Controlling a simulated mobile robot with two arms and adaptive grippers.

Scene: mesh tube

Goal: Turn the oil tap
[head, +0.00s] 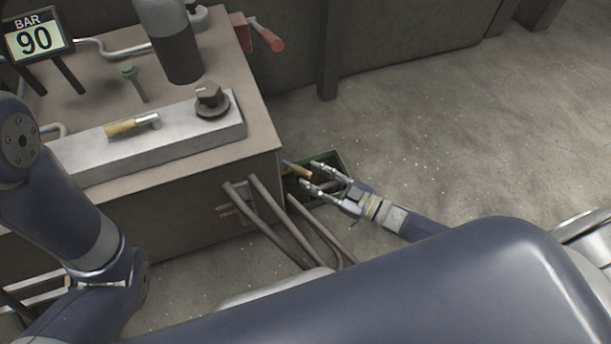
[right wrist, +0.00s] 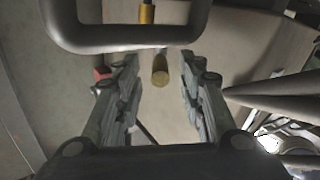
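A brass-coloured cylindrical handle (head: 297,169) sticks out low beside the right side of the machine cabinet; it looks like the oil tap, though no label shows. My right gripper (head: 306,174) reaches toward it from the right, fingers apart around its end. In the right wrist view the round brass end (right wrist: 160,72) lies between the two fingertips (right wrist: 160,80), with a gap on each side. The right gripper is open and holds nothing. How the handle joins the cabinet is hidden. My left arm shows at the left, but its gripper is out of view.
A green box (head: 336,160) stands on the floor under the right gripper. The cabinet top bears a black knob (head: 211,101), another brass handle (head: 121,127) and a gauge reading 90 (head: 35,38). The floor at right is clear.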

